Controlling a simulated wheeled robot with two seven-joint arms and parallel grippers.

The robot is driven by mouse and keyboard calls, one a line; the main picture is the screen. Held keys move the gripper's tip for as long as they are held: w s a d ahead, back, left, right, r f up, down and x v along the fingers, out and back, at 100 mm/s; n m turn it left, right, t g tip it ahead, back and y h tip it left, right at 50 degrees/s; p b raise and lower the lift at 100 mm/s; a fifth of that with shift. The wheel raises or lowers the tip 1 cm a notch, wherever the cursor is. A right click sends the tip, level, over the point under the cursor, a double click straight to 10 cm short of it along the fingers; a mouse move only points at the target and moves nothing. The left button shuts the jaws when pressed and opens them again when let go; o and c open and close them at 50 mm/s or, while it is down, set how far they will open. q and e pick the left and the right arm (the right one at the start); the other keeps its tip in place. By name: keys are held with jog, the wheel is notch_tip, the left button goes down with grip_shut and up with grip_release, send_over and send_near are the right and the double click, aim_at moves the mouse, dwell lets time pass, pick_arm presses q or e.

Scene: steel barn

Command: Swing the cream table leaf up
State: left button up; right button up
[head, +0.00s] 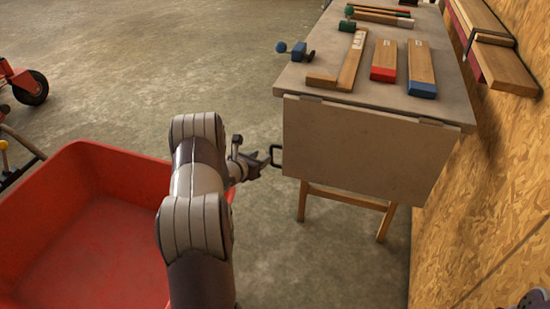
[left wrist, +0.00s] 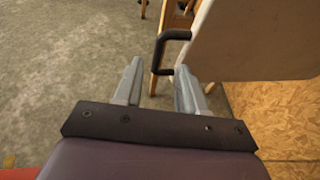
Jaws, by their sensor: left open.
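The cream table leaf (head: 365,148) hangs down from hinges at the near end of the workbench top (head: 300,82). A black U-shaped handle (head: 274,155) sticks out from the leaf's left edge. My left gripper (head: 262,158) is open and empty beside the handle. In the left wrist view the handle (left wrist: 158,55) stands just beyond the fingertips of the left gripper (left wrist: 160,72), in line with the gap between them. Its lower arm is close to the right finger; I cannot tell whether they touch. The leaf (left wrist: 250,38) fills the upper right there.
A red tub (head: 110,160) stands at the left, close to my left arm. Wooden bars with red and blue ends (head: 421,70) lie on the bench. A chipboard wall (head: 500,170) closes off the right side.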

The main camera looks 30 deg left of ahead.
aim_at(272, 151)
pick_arm(q)
jog(key=b+x, duration=0.1)
jog(key=x, duration=0.8)
jog(key=shift+w+a+b, duration=0.1)
jog(key=shift+w+b, duration=0.1)
jog(key=shift+b, duration=0.2)
jog(key=shift+w+f, duration=0.1)
jog(key=shift+w, duration=0.35)
grip_shut()
